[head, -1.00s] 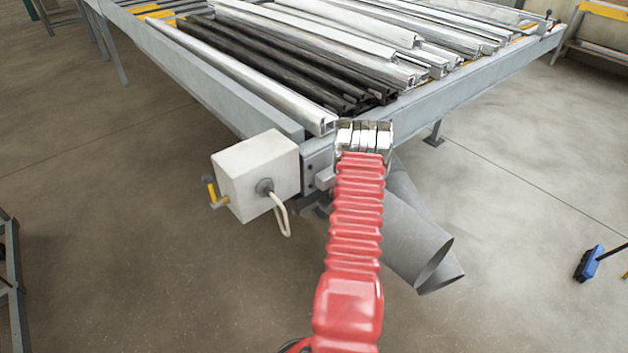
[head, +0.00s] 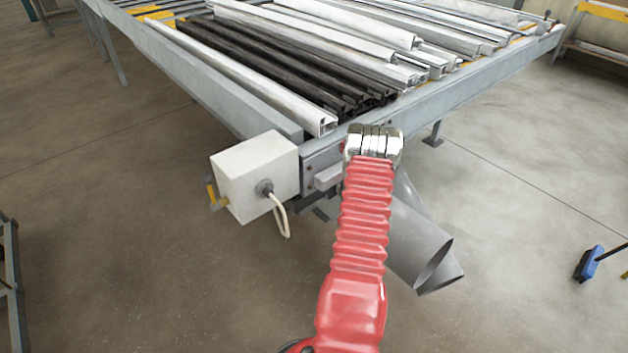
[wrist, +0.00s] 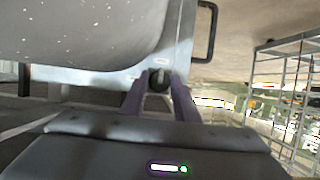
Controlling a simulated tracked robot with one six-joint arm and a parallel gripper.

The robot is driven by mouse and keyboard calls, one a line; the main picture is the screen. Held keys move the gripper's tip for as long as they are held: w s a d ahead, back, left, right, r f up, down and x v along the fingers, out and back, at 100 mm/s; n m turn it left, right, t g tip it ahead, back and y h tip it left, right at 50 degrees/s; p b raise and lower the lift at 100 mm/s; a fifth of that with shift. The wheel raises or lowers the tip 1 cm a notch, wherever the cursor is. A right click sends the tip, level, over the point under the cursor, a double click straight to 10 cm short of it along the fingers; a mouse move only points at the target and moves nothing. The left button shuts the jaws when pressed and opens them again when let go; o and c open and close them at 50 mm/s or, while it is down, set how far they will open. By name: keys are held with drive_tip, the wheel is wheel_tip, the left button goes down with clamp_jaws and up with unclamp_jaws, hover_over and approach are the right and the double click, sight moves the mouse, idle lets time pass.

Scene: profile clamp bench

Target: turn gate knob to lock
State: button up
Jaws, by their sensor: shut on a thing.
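My gripper (head: 374,135) is at the front corner of the profile bench in the head view, below the ends of the profiles. My own wrist hides its fingers and whatever they hold there. In the wrist view, the two purple fingers of my gripper (wrist: 158,88) close around a small dark knob (wrist: 157,76). The knob sits at the lower end of a grey metal panel (wrist: 174,42). My gripper is shut on it. I cannot tell from the knob's face how far it is turned.
A white box (head: 254,178) with a hanging cable is left of my arm. A grey pipe (head: 412,240) slants down to the right, close by. Long profiles (head: 300,60) cover the bench. A blue broom (head: 590,262) is far right; open floor lies between.

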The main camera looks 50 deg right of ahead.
idle(0.3)
drive_tip(key=o, duration=1)
drive_tip(key=shift+v, duration=6.85)
drive_tip(key=shift+s+f, duration=0.1)
drive_tip(key=shift+f, duration=0.05)
